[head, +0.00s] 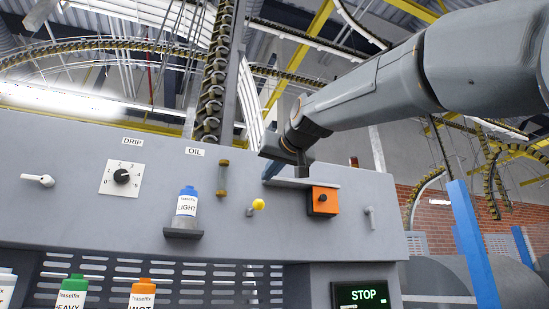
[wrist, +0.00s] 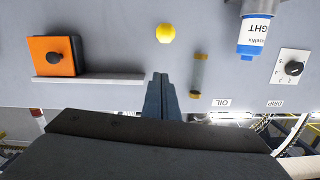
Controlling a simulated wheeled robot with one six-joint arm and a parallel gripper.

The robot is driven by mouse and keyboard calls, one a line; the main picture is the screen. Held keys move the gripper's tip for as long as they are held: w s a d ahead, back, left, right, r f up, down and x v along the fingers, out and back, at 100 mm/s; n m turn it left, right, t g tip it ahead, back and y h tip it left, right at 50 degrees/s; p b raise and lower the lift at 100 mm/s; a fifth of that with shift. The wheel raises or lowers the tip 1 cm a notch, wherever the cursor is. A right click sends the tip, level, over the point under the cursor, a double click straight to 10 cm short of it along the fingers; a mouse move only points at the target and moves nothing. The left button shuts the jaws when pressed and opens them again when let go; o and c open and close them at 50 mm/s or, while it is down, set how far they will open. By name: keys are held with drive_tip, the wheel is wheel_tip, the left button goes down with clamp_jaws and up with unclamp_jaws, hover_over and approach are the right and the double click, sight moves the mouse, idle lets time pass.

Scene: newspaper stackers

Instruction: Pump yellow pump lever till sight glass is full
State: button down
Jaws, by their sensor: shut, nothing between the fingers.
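The yellow pump lever (head: 258,204) sticks out of the grey machine panel as a short stalk with a yellow ball knob. The knob also shows in the wrist view (wrist: 165,33), beyond my fingertips. The sight glass (head: 223,177) is a small upright tube with amber-brown ends, left of the lever; it also shows in the wrist view (wrist: 199,74). Its fill level is too small to tell. My gripper (head: 269,171) is above and slightly right of the knob, apart from it. In the wrist view its fingers (wrist: 160,78) are shut together and empty.
A small ledge (head: 302,183) and an orange box with a black knob (head: 322,201) are right of the lever. A LIGHT oil bottle (head: 187,203) stands on a bracket at left, beside the DRIP dial (head: 122,177). A STOP display (head: 362,295) is below.

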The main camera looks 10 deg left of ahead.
drive_tip(key=shift+w+a+f+p, duration=0.3)
drive_tip(key=shift+w+f, duration=0.1)
drive_tip(key=shift+f, duration=0.3)
drive_tip(key=shift+w+a+f+p, duration=0.35)
drive_tip(key=shift+f, duration=0.3)
drive_tip(key=shift+w+a+f+p, duration=0.3)
drive_tip(key=shift+w+f, duration=0.1)
drive_tip(key=shift+f, duration=0.3)
drive_tip(key=shift+f+b, duration=0.2)
drive_tip(key=shift+b, duration=0.15)
